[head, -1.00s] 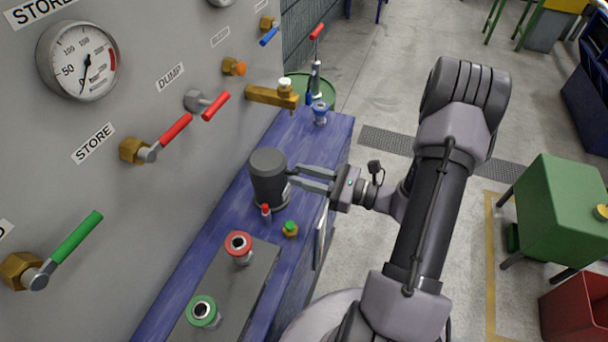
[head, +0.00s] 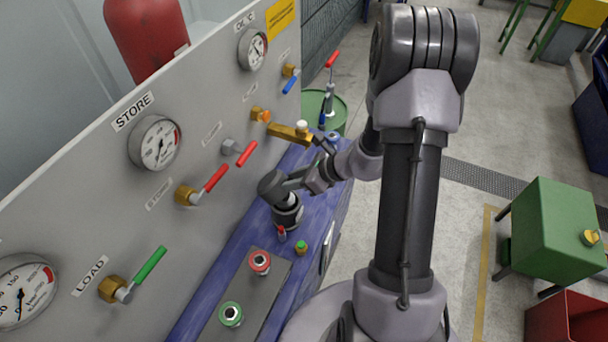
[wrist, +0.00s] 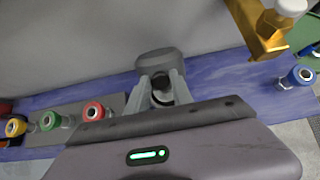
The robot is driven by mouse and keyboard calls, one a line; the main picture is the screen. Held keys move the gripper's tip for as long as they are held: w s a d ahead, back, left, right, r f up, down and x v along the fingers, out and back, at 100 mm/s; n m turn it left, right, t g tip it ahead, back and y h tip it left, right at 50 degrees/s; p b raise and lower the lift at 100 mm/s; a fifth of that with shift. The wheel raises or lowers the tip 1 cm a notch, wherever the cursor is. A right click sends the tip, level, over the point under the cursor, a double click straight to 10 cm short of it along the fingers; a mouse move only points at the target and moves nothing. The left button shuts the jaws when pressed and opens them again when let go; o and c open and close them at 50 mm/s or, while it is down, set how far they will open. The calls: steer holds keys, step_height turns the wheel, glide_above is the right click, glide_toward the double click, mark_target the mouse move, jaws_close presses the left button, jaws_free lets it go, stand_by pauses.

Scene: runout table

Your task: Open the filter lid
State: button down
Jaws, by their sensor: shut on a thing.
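The filter housing (head: 288,214) is a dark grey cylinder standing on the blue bench. Its lid (head: 270,184) is tipped up off the top, towards the panel. The dark top of the housing shows below it. My gripper (head: 290,181) reaches in from the right and is shut on the lid. In the wrist view the lid (wrist: 155,61) lies across the ends of my gripper's two fingers (wrist: 160,80). The exact contact is partly hidden.
A small red-topped fitting (head: 281,233) and a green-topped one (head: 301,247) stand close in front of the housing. A brass spout (head: 290,133) juts from the panel behind.

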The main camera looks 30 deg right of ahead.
mark_target(281, 170)
steer(key=w+a+r+g+p, duration=0.1)
steer(key=p, duration=0.1)
steer(key=w+a+r+g+h+p, duration=0.1)
steer(key=p, duration=0.1)
steer(key=shift+w+a+r+h, duration=0.15)
steer(key=shift+w+r+h, duration=0.15)
steer(key=shift+w, duration=0.1)
steer(key=w+a, duration=0.1)
steer(key=w, duration=0.1)
steer(key=w+a+p, duration=0.1)
steer(key=w+a, duration=0.1)
steer(key=shift+w+a+p, duration=0.2)
steer(key=shift+w+p, duration=0.05)
steer(key=shift+p, duration=0.05)
steer(key=shift+w+a, duration=0.6)
steer(key=shift+w, duration=0.25)
steer(key=c, duration=1.2)
jaws_free()
steer(key=shift+f, duration=0.1)
steer(key=shift+o, duration=0.2)
steer(key=p+v, duration=0.3)
steer(key=v, duration=1.4)
steer(key=shift+r, duration=0.3)
